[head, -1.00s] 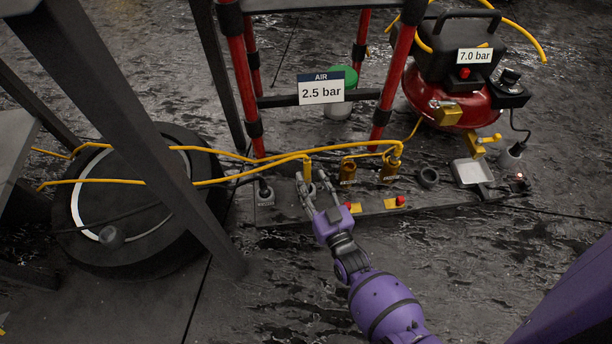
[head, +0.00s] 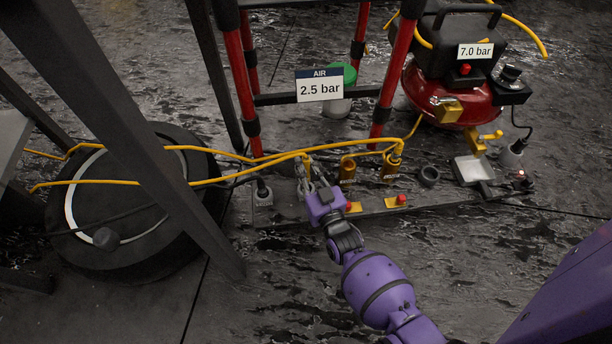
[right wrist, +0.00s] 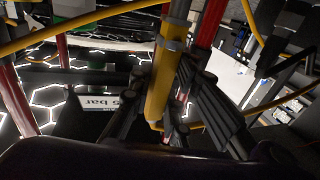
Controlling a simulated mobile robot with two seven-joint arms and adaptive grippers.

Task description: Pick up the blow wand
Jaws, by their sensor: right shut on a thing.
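The blow wand (right wrist: 163,75) shows in the right wrist view as a yellow tube with a grey band, standing between my dark fingers. In the head view, my right gripper (head: 304,180) is at the front left of the base plate, under the yellow hoses. It is shut on the wand, and its fingers cover most of it there. My right gripper also shows in the right wrist view (right wrist: 165,105). Whether the wand's lower end touches the plate is hidden. My left gripper is not in view.
The dark plate (head: 275,215) carries yellow holders (head: 391,168) and red buttons. Yellow hoses (head: 230,178) run left across a black wheel (head: 150,245). A red frame with an AIR 2.5 bar sign (head: 320,88) stands behind. A red compressor (head: 440,98) stands at right.

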